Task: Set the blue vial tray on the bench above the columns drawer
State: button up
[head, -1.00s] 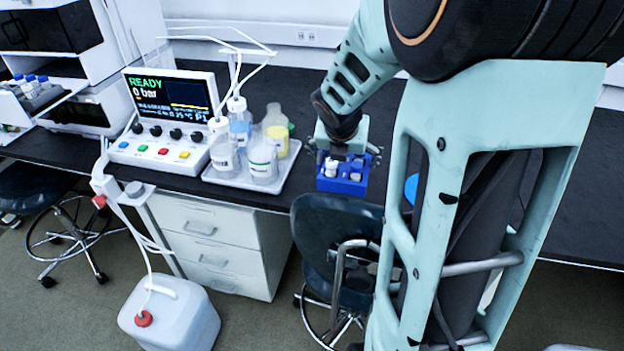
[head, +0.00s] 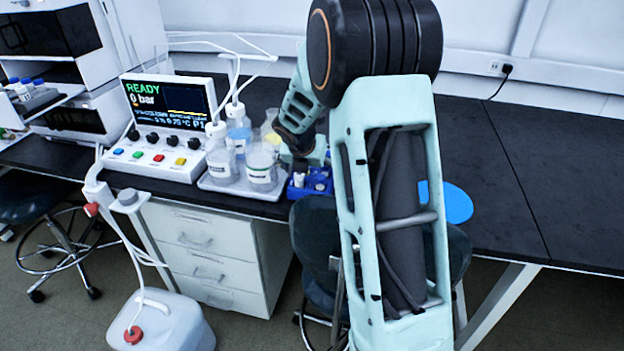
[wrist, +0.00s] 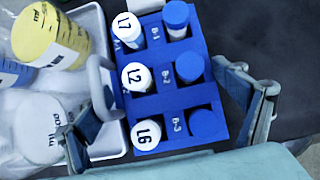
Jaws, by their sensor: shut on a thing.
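The blue vial tray (head: 322,191) is at the bench's front edge, just right of the white bottle tray, partly hidden by my arm. In the wrist view the blue vial tray (wrist: 165,83) holds several vials, white-capped ones on the left and blue-capped ones on the right. My gripper (wrist: 178,92) is shut on it, with one finger at each side; it also shows in the head view (head: 305,165). I cannot tell whether the tray touches the bench (head: 505,215). The drawer cabinet (head: 205,245) is below the bench, left of the tray; its drawer labels are unreadable.
The white bottle tray (head: 215,187) with several bottles stands close to the left of the vial tray. A pump controller (head: 165,130) is further left. A stool (head: 310,225) stands in front. A blue disc (head: 455,203) lies right; the bench beyond is clear.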

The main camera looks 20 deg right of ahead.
jog(key=shift+f, duration=0.75)
jog(key=shift+f, duration=0.1)
jog(key=o, duration=1.4)
jog(key=shift+s, duration=0.1)
jog(key=p+v, duration=0.3)
jog(key=v, duration=0.9)
